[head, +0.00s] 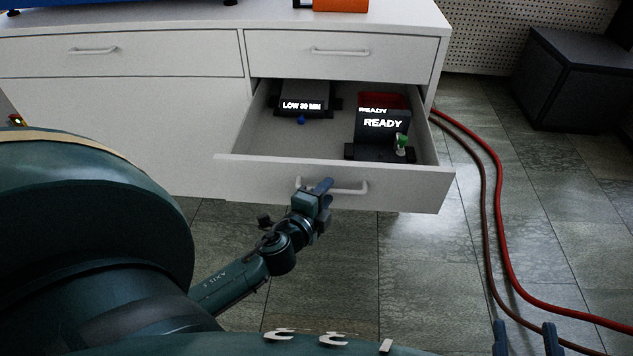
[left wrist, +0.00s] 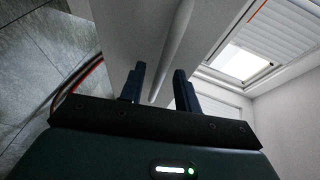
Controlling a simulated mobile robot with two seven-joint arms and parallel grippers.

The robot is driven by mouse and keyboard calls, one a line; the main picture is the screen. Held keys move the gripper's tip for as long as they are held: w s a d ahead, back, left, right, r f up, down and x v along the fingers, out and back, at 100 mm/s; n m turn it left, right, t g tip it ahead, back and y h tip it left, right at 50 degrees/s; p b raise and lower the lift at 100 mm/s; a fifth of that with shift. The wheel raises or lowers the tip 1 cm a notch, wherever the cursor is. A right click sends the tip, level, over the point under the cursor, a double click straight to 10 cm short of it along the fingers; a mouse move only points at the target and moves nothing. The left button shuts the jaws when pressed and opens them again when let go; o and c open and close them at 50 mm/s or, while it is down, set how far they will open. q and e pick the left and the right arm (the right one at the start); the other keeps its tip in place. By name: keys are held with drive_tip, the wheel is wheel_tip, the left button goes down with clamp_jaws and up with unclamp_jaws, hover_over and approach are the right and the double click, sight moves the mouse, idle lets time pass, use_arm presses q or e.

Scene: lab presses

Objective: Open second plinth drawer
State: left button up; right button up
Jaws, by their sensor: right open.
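A white plinth drawer (head: 235,172) in the lower right of the cabinet is pulled well out, and its inside shows. Its pale bar handle (head: 345,188) is on the front panel. My left gripper (head: 323,187) is at the left part of this handle. In the left wrist view its two dark fingers (left wrist: 158,85) stand apart with the handle bar (left wrist: 178,40) running between them; whether they press on it cannot be told. My right gripper (head: 525,338) is open and empty at the bottom right edge, low and away from the drawer.
The drawer holds a dark device reading LOW 30 MIN (head: 302,97) and one reading READY (head: 383,128). Shut drawers (head: 345,57) are above. Red hoses (head: 499,200) cross the floor on the right, near a dark box (head: 575,75). Floor before the drawer is clear.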

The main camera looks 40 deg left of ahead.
use_arm(q)
drive_tip(key=v, duration=1.3)
